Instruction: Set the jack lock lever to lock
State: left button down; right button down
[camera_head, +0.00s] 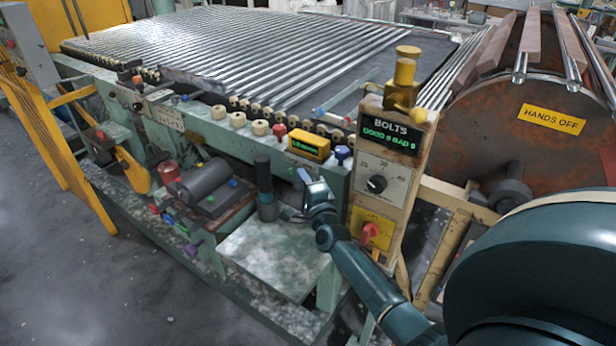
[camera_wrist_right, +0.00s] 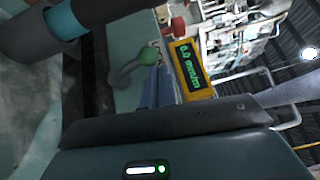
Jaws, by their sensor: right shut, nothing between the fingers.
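My right gripper (camera_head: 290,213) is shut and empty, in front of the green machine, over the pale square plate (camera_head: 275,250). In the head view it is just right of a dark upright cylinder (camera_head: 264,175) on a grey base, probably the jack. In the right wrist view, a short lever with a green ball knob (camera_wrist_right: 123,78) lies just beyond the fingers (camera_wrist_right: 161,87). It is probably the jack lock lever. I cannot tell if the fingers touch it, nor read its setting. It is not clear in the head view. My left gripper is not in view.
A yellow display (camera_head: 309,146) sits on the machine's edge above the gripper. It also shows in the wrist view (camera_wrist_right: 191,68). The BOLTS panel (camera_head: 385,165) with a dial and red knob stands right of the gripper. A rusty drum (camera_head: 540,130) is at the right.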

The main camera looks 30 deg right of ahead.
pick_arm(q)
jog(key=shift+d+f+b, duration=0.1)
jog(key=shift+b, duration=0.3)
pick_arm(e)
jog(key=shift+w+a+r, duration=0.25)
jog(key=shift+w+a, duration=0.05)
jog(key=shift+w, duration=0.35)
jog(key=shift+w+a+r, duration=0.2)
jog(key=shift+w+a, duration=0.05)
jog(key=shift+w, duration=0.45)
